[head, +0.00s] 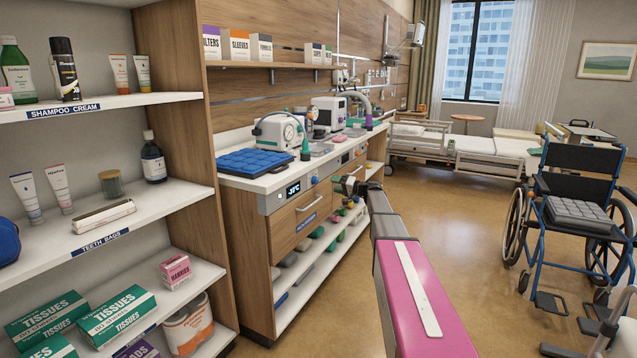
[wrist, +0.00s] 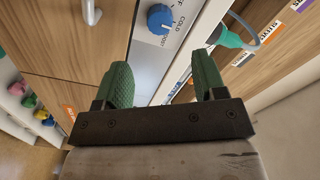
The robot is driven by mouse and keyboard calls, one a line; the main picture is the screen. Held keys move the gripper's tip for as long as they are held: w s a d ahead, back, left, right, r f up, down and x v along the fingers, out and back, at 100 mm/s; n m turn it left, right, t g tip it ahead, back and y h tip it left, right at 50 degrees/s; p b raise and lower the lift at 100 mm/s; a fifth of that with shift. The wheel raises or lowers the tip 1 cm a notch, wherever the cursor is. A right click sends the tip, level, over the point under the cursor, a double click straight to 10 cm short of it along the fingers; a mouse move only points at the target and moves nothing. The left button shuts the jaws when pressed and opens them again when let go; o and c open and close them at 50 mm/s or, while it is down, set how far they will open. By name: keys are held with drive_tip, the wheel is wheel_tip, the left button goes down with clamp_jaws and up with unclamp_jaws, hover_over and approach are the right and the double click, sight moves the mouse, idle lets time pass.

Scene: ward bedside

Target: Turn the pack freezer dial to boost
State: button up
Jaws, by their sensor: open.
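The dial (wrist: 160,18) is a round blue knob on a pale panel (wrist: 150,68) near the top of the wrist view. "COLD" and partly cut-off lettering are printed around it; its exact setting is hard to read. The freezer's front shows a small lit display (head: 293,189) under the counter in the head view. My gripper (wrist: 163,80) has two green-padded fingers, open and empty. The dial lies beyond and between the fingertips, apart from them. In the head view my gripper (head: 349,185) is in front of the counter's drawer fronts.
A blue padded tray (head: 255,163) and a white machine (head: 279,132) stand on the counter. A drawer handle (wrist: 91,12) juts out left of the dial, and a green-tipped hose (wrist: 228,37) hangs to its right. A wheelchair (head: 575,200) stands at right; floor between is clear.

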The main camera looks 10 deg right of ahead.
sight(317, 181)
drive_tip(key=x, duration=0.9)
drive_tip(key=shift+w+a, duration=0.1)
drive_tip(key=shift+a, duration=0.05)
drive_tip(key=shift+c, duration=0.3)
drive_tip(key=c, duration=0.9)
